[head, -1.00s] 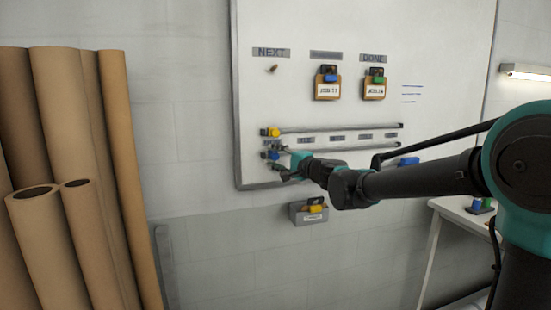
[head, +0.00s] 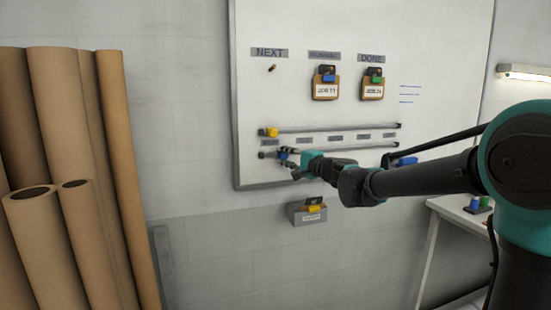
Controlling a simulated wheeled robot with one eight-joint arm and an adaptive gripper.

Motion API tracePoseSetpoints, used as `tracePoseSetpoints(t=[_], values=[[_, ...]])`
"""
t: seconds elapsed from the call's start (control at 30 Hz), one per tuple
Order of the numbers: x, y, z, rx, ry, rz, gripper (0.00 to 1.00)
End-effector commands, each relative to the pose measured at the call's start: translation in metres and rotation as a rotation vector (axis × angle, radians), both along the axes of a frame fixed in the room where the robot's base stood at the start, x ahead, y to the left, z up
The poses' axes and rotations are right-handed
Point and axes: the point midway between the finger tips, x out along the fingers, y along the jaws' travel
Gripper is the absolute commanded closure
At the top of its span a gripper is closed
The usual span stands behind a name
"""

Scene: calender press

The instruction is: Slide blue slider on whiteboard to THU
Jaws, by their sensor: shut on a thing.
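The whiteboard (head: 420,60) hangs on the wall and carries two horizontal rails. The blue slider (head: 283,154) is on the lower rail (head: 360,146), near its left end. It sits between the first and second small grey labels, whose lettering is too small to read. My gripper (head: 289,157) comes in from the right and is shut on the blue slider, covering much of it. The yellow slider (head: 271,132) is at the left end of the upper rail (head: 340,128).
Job cards hang under RUNNING (head: 325,85) and DONE (head: 372,85). A grey box (head: 308,214) with a yellow item is below the board. A blue eraser-like item (head: 406,161) is at the board's lower right. Tall brown rolls (head: 75,150) stand at left.

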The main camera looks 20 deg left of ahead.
Motion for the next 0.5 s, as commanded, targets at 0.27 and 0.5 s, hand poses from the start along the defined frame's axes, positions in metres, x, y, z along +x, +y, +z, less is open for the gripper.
tracePoseSetpoints(t=[0.27, 0.5], values=[[0.053, -0.079, -0.001, -0.001, 0.000, -0.009, 1.00], [0.101, -0.151, -0.001, -0.001, 0.000, -0.008, 1.00]])
